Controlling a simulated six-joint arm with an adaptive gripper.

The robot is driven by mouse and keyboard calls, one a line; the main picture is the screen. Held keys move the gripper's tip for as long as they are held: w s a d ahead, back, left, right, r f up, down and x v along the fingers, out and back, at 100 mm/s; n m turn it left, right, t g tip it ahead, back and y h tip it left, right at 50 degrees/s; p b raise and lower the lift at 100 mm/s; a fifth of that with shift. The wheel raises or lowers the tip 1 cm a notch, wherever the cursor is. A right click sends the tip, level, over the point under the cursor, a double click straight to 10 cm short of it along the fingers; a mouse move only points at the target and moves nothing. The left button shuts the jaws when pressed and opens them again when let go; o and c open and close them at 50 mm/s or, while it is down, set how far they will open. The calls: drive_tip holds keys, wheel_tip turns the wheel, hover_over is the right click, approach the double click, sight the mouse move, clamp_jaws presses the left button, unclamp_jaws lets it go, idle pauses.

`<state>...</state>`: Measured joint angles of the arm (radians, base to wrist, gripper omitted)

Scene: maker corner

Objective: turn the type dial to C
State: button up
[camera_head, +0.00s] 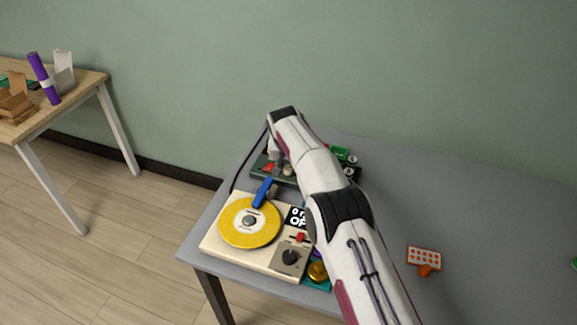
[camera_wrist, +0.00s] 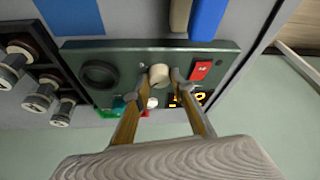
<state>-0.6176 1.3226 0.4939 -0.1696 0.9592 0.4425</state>
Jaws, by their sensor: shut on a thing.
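The type dial appears to be the small cream knob (camera_wrist: 158,75) on a dark grey-green panel (camera_wrist: 130,58) in the wrist view. My gripper (camera_wrist: 161,80) has its two fingers closed on either side of this knob, which stays mounted on the panel. In the head view, the panel (camera_head: 262,178) lies at the back of the grey table, and my gripper (camera_head: 281,162) is over it, partly hidden by my arm. The dial's pointer and any letter C cannot be made out.
A red switch (camera_wrist: 201,70) sits close right of the knob, and a black round part (camera_wrist: 98,75) sits left. In the head view, a cream box with a yellow disc (camera_head: 236,229) stands in front of the panel. An orange brick-like piece (camera_head: 424,258) lies right; the table's right side is mostly clear.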

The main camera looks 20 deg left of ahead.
drive_tip(key=shift+f, duration=0.1)
drive_tip(key=o, duration=1.1)
drive_tip(key=shift+r, duration=0.2)
drive_tip(key=shift+s+r, duration=0.25)
drive_tip(key=shift+r, duration=0.3)
drive_tip(key=shift+v, duration=5.3)
